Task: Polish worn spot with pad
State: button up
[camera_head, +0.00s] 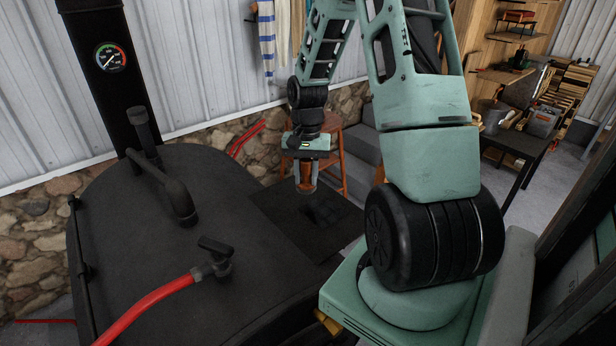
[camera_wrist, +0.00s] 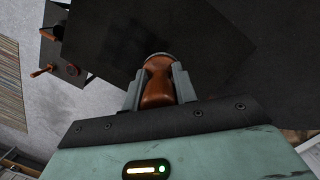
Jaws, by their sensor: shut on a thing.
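My gripper (camera_head: 305,178) hangs over the flat black plate (camera_head: 275,206) at the right side of the stove. It is shut on a brown wooden handle, seen in the wrist view (camera_wrist: 158,88) between the two grey fingers; I take it to be the pad's handle. The pad's lower face is hidden. A darker, uneven patch (camera_head: 326,211), which may be the worn spot, shows on the plate just right of and below the gripper. In the wrist view the dark surface lies beyond the handle. I cannot tell whether the pad touches it.
The black stove top (camera_head: 160,240) carries a bent pipe (camera_head: 175,190) and a valve with a red hose (camera_head: 150,298). A gauge (camera_head: 110,57) is on the flue. A wooden stool (camera_head: 330,150) stands behind my gripper. A black table (camera_head: 520,145) stands at the right.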

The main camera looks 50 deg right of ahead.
aim_at(306, 164)
jog(key=shift+r+p, duration=1.05)
jog(key=shift+r, duration=0.55)
jog(key=shift+d+f, duration=0.1)
